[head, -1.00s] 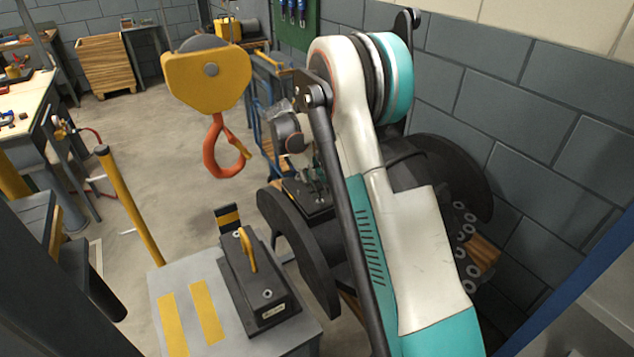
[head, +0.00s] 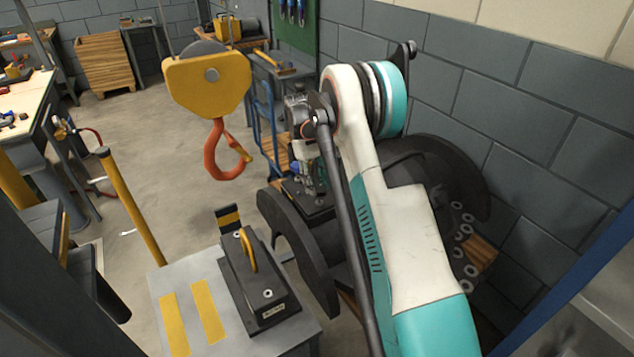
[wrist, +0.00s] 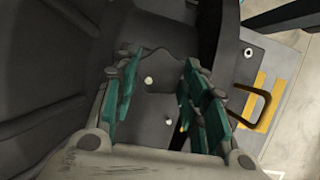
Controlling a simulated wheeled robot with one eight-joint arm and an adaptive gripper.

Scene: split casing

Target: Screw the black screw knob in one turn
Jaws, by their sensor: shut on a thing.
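In the wrist view, my gripper (wrist: 160,68) has its green-padded fingers on both sides of a dark part with a wavy edge, which looks like the black screw knob (wrist: 163,62). The fingers are shut on it. In the head view, my gripper (head: 315,183) points down at a black block (head: 309,206) on the dark casing (head: 297,240). The knob cannot be made out there, hidden by the fingers and arm. Its turn angle cannot be told.
A yellow crane block with an orange hook (head: 226,150) hangs left of my arm. A grey stand (head: 180,275) holds a black block with a yellow handle (head: 258,275). A grey block wall (head: 560,170) is close on the right. Open floor lies at left.

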